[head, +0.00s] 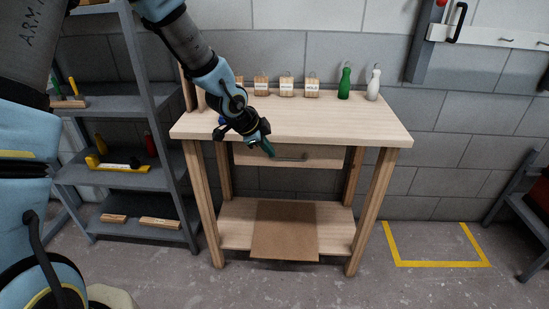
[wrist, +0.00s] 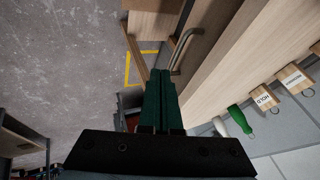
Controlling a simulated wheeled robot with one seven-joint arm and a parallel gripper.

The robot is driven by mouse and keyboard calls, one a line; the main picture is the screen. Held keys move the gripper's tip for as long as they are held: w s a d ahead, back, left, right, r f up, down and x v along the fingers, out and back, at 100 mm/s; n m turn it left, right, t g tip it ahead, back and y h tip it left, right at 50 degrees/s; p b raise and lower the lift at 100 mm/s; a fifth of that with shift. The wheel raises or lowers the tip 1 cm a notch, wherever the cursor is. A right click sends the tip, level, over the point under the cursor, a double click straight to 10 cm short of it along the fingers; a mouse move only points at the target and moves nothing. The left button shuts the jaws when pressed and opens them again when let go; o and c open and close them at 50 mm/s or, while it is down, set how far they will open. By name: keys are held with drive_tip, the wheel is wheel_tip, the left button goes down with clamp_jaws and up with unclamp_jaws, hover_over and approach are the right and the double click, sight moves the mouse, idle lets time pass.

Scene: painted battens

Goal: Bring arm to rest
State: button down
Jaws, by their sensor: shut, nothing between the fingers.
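My gripper (head: 268,148) is in front of the workbench's front edge, close to the drawer. In the wrist view my gripper (wrist: 160,75) shows its green fingers together with nothing between them. The wooden workbench (head: 340,122) stands against the wall. Its drawer (head: 325,157) looks closed, and the metal drawer handle (wrist: 181,50) lies just beyond my fingertips in the wrist view. I cannot tell whether the fingers touch the handle. My arm reaches in from the upper left.
Labelled wooden blocks (head: 286,86) line the back. A grey shelf (head: 125,178) stands left. A brown board (head: 285,232) rests on the lower shelf. Yellow tape (head: 438,264) marks clear floor at right.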

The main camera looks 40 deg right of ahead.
drive_tip(key=shift+v, duration=0.85)
drive_tip(key=w+a+r+n+t+y, duration=0.1)
drive_tip(key=w+a+r+n+y, duration=0.3)
drive_tip(key=a, duration=0.7)
drive_tip(key=w+a+f+n+t, duration=0.1)
drive_tip(key=w+a+n, duration=0.3)
drive_tip(key=a, duration=0.6)
drive_tip(key=s+a+r+n, duration=0.1)
drive_tip(key=s+a+n, duration=0.2)
drive_tip(key=a+n, duration=0.2)
drive_tip(key=s+a+r+n+g+y, duration=0.1)
drive_tip(key=s+a+r+n, duration=0.1)
drive_tip(key=a+n, duration=0.3)
drive_tip(key=s+a+r+n+y, duration=0.1)
drive_tip(key=s+a+n, duration=0.3)
drive_tip(key=a, duration=0.8)
drive_tip(key=shift+s+r+n+g, duration=0.2)
drive_tip(key=shift+s+n+g, duration=0.2)
drive_tip(key=shift+n, duration=0.3)
